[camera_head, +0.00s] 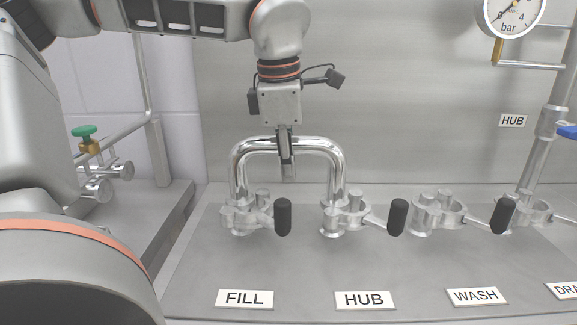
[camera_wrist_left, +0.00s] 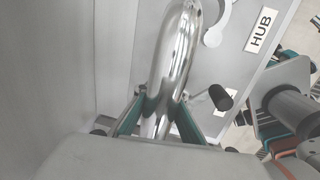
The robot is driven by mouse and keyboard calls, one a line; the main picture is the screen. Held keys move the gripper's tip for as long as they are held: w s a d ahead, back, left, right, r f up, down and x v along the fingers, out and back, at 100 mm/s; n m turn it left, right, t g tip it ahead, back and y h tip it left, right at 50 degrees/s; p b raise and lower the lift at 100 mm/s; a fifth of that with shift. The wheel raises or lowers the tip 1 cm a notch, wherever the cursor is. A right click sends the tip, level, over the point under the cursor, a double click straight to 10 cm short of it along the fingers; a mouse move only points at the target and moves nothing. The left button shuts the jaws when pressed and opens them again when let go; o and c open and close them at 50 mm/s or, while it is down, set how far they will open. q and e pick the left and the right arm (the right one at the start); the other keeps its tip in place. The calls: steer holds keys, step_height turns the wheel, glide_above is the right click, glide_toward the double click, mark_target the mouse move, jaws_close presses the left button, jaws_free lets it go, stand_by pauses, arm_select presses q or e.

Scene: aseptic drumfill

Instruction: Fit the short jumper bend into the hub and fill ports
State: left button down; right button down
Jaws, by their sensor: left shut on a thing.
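The short jumper bend (camera_head: 312,146) is a shiny steel U-shaped pipe with its legs pointing down. My left gripper (camera_head: 286,165) is shut on the middle of its top span, from above. The bend also shows between the fingers in the left wrist view (camera_wrist_left: 175,60). Its left leg stands at the fill port (camera_head: 240,215) and its right leg at the hub port (camera_head: 340,215). Both leg ends meet the open-looking clamps there; whether they are fully seated I cannot tell. Each clamp has a black-handled lever (camera_head: 283,217). My right gripper is not in view.
Plates reading FILL (camera_head: 245,299), HUB (camera_head: 365,300) and WASH (camera_head: 477,296) lie along the front of the steel panel. The wash port (camera_head: 437,210) stands right of the hub port. A pressure gauge (camera_head: 513,14) hangs upper right. Green-handled valve piping (camera_head: 88,150) is at left.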

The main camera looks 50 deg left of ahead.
arm_select(q)
steer(key=c, duration=2)
jaws_free()
steer(key=shift+f, duration=0.1)
steer(key=r, duration=0.4)
steer(key=s+r, duration=0.1)
steer(key=r, duration=0.3)
steer(key=d+r, duration=0.1)
steer(key=r, duration=0.3)
steer(key=shift+s, duration=0.4)
